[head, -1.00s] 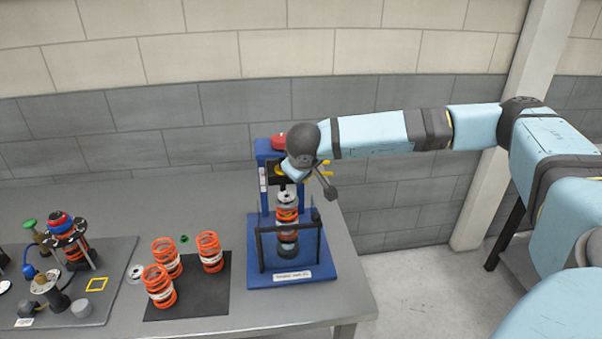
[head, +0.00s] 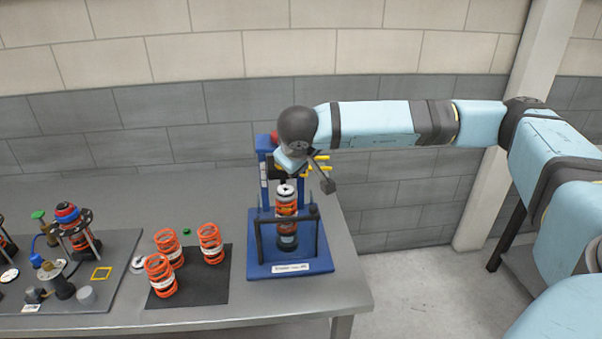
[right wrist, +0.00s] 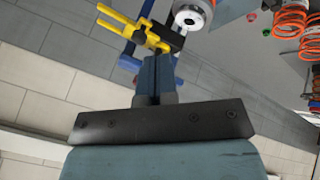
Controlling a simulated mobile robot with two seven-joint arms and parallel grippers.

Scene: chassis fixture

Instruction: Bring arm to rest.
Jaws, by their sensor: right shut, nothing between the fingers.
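My right arm (head: 375,120) reaches in from the right, and its wrist is above and in front of the blue compressor stand (head: 255,258). In the right wrist view my right gripper (right wrist: 155,62) is shut and empty, its fingertips close to yellow prongs (right wrist: 125,28) on the stand in the picture. I cannot tell whether they touch. In the head view the wrist hides most of the fingers. An orange spring assembly with a silver top (head: 286,200) stands upright in the stand, below the wrist. My left gripper is not in view.
Several orange springs (head: 210,243) stand on a black mat (head: 205,285) left of the stand. A grey board (head: 110,255) with fixtures lies further left. The table's right edge is close to the stand. A brick wall is behind, and open floor (head: 410,290) lies to the right.

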